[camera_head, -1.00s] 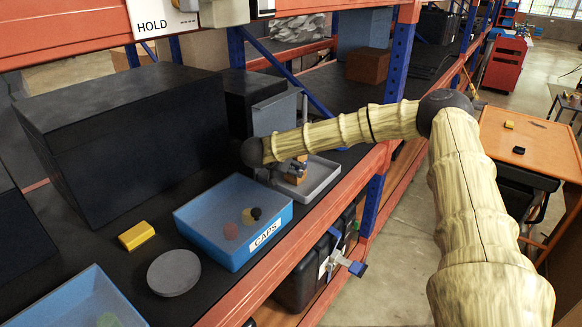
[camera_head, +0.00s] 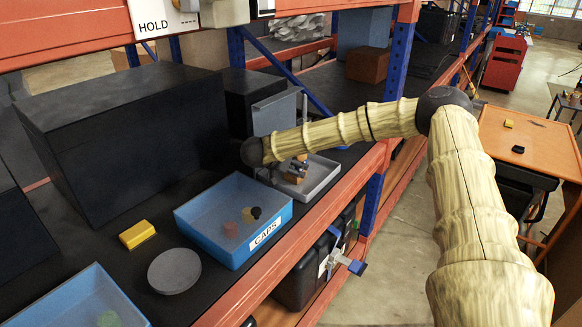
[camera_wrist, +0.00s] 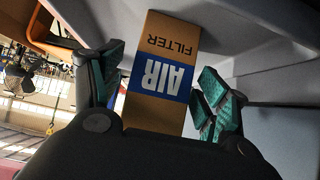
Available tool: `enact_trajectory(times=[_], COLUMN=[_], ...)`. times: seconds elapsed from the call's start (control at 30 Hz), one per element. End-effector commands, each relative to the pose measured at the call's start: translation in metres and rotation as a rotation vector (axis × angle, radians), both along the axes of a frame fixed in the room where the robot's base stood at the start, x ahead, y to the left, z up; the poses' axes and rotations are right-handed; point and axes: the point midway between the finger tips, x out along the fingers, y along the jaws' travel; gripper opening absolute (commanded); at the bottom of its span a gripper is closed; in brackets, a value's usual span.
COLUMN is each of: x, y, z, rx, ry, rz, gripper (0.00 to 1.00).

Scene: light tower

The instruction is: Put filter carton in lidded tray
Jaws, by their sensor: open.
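The filter carton (camera_wrist: 160,75), brown with a blue band reading AIR, stands between the spread fingers of my gripper (camera_wrist: 161,62) in the wrist view. Small gaps show on both sides of it, so the gripper is open around it. In the head view the carton (camera_head: 294,179) is a small brown block inside the grey lidded tray (camera_head: 322,186), partly hidden by my gripper (camera_head: 298,165). The tray's grey lid (camera_head: 272,116) stands raised at its back. The carton appears to rest on the tray floor, though its base is hidden.
A blue CAPS bin (camera_head: 215,236) with small round pieces stands left of the tray. A yellow block (camera_head: 137,234) and a grey disc (camera_head: 174,271) lie farther left. A large black case (camera_head: 125,140) stands behind. The orange shelf edge (camera_head: 262,268) runs in front.

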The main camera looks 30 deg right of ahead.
Motion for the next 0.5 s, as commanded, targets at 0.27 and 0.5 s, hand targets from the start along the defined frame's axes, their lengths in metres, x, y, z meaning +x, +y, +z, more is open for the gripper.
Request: enact_trajectory(times=[0.27,0.5], x=[-0.012,-0.022], y=[0.019,0.049], z=[0.012,0.043], rx=[-0.002,-0.002], ry=[0.015,0.007], rz=[0.006,0.005], gripper=[0.75,0.75])
